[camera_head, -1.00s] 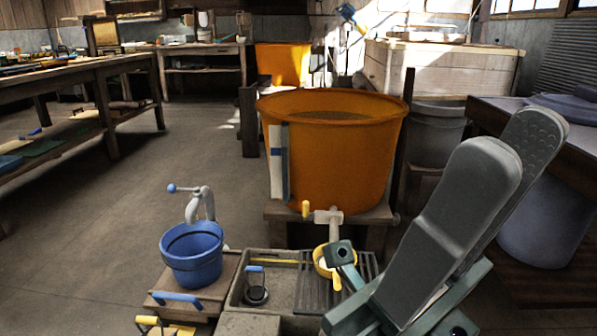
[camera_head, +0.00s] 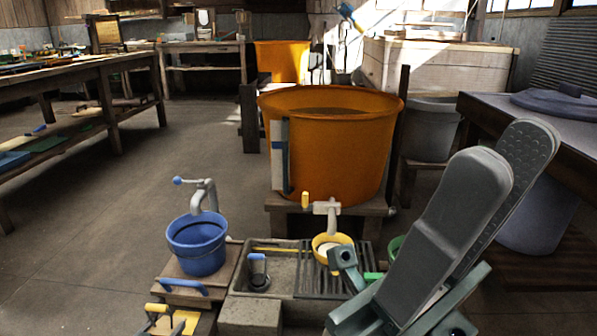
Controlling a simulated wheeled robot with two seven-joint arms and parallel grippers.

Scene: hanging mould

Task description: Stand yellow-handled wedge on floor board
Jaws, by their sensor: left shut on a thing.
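A yellow handle (camera_head: 158,308) on a dark bracket shows at the bottom left, beside a pale yellow piece (camera_head: 186,322). Both are cut off or small, and I cannot tell whether either belongs to the yellow-handled wedge. No wedge stands out clearly, and I cannot tell which surface is the floor board. My right gripper (camera_head: 497,178) is raised close to the camera at the right. Its two grey finger pads are apart, with nothing seen between them.
A blue bucket (camera_head: 197,246) stands on a wooden stand. A grey stone sink (camera_head: 238,281) holds a blue-handled tool (camera_head: 258,270). A yellow bowl (camera_head: 328,238) is under the tap of the orange tub (camera_head: 335,165). Open floor (camera_head: 90,220) lies at left.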

